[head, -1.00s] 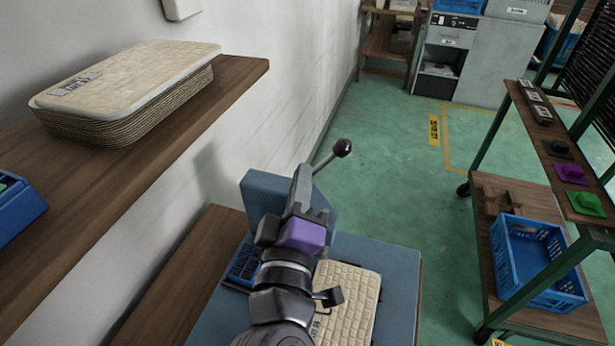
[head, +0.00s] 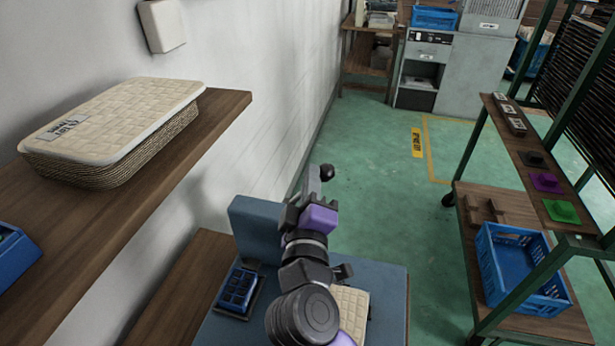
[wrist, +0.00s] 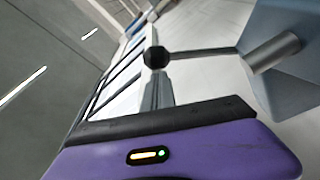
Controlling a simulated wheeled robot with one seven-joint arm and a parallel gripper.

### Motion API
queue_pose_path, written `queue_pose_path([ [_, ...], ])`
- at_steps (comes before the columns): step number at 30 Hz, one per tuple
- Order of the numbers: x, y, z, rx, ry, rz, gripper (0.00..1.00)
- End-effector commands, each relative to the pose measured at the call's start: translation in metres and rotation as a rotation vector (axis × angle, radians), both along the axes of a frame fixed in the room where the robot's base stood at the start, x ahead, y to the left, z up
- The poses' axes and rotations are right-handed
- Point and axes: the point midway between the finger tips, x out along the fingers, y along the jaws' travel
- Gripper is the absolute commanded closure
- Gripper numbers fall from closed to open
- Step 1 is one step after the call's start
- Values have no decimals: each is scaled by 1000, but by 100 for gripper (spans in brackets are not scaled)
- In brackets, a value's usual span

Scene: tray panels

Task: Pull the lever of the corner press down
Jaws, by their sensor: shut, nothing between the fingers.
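The corner press (head: 255,225) is a blue-grey block stand below my arm, in the lower middle of the head view. Its lever ends in a dark ball knob (head: 327,172), raised above the press; my gripper hides most of the rod in the head view. The wrist view shows the knob (wrist: 157,57), with the rod running right to a grey pivot (wrist: 272,52). My gripper (head: 314,173) is shut and empty, its fingertips beside the knob. I cannot tell whether they touch it. A cream woven panel (head: 352,308) lies on the press bed, partly hidden by my arm.
A wooden shelf (head: 215,120) on the left wall carries a stack of cream panels (head: 115,125). A small blue tray (head: 238,290) sits on the press. A green-framed rack with a blue crate (head: 520,268) stands at the right. The green floor (head: 385,190) between is clear.

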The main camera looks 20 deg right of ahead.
Motion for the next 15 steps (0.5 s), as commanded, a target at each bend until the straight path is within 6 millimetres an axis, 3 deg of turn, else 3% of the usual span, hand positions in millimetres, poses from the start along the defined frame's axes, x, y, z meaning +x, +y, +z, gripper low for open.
queue_pose_path([
  [5, -2, -3, -4, 0, 0, -1, 100],
  [10, -17, -24, -26, 2, 0, -4, 100],
  [15, -22, -31, -34, 55, -40, -1, 100],
])
